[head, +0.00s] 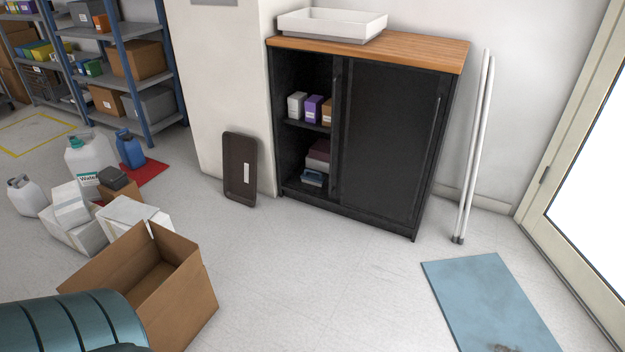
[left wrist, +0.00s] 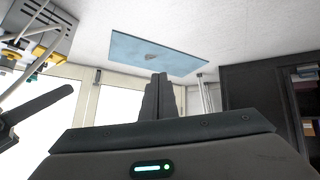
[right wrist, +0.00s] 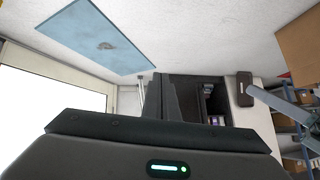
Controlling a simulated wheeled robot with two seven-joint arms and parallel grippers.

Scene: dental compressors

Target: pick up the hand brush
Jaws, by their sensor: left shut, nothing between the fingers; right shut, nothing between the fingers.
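I cannot make out a hand brush for certain. A small blue and pale object (head: 313,178) lies on the bottom shelf of the black cabinet (head: 388,140), in its open left part; it may be the brush, but it is too small to tell. My left gripper (left wrist: 159,82) is shut and empty in the left wrist view. My right gripper (right wrist: 166,84) is shut and empty, its dark fingers hard to tell from the cabinet behind. Neither gripper shows in the head view, and both are far from the cabinet.
A blue mat (head: 480,290) with a small greyish-brown patch lies at right. An open cardboard box (head: 190,300), white boxes (head: 75,235) and jugs (head: 90,153) stand at left. A dark tray (head: 240,170) and white poles (head: 475,145) lean by the cabinet. The middle floor is clear.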

